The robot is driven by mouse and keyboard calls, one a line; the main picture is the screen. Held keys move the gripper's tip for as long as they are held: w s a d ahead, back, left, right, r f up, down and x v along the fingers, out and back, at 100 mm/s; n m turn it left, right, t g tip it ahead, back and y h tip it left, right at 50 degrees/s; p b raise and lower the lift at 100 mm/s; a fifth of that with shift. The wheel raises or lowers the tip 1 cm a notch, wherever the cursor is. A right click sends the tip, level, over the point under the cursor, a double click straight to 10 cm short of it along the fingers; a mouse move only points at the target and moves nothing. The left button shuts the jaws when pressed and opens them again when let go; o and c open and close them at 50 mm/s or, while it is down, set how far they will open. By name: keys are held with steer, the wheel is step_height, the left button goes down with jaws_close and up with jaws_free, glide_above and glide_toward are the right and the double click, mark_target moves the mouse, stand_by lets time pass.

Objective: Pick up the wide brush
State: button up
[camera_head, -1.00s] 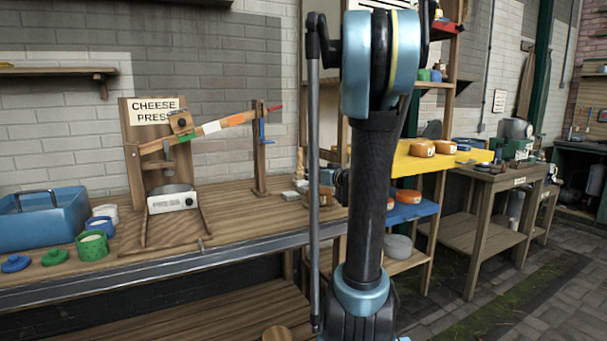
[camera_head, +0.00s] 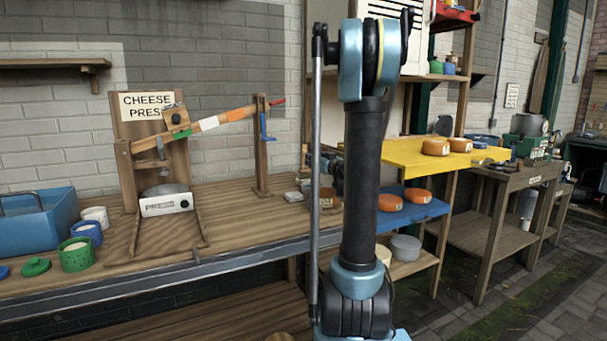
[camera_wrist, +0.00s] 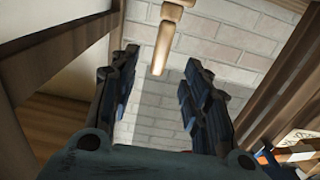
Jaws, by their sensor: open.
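My gripper (camera_wrist: 161,57) is open in the wrist view, its two dark fingers apart with no object held between them. A pale wooden handle-like piece (camera_wrist: 166,42) shows beyond the fingertips, at the top middle of that view. I cannot tell whether it belongs to the wide brush. I cannot make out the wide brush for certain in either view. In the head view my arm covers most of my gripper and part of the bench behind it.
A wooden bench (camera_head: 235,195) holds a cheese press (camera_head: 146,155), a blue tub (camera_head: 38,235) and small pots. Small blocks (camera_head: 293,196) lie near its right end. A shelf with a yellow board (camera_head: 403,157) bearing orange cheeses stands right of my arm. The floor at right is clear.

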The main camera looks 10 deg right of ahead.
steer(key=shift+f+x, duration=0.1)
steer(key=shift+x, duration=2.45)
steer(key=shift+f+x, duration=0.15)
steer(key=shift+x, duration=2.4)
steer(key=shift+s+a, duration=0.1)
jaws_close()
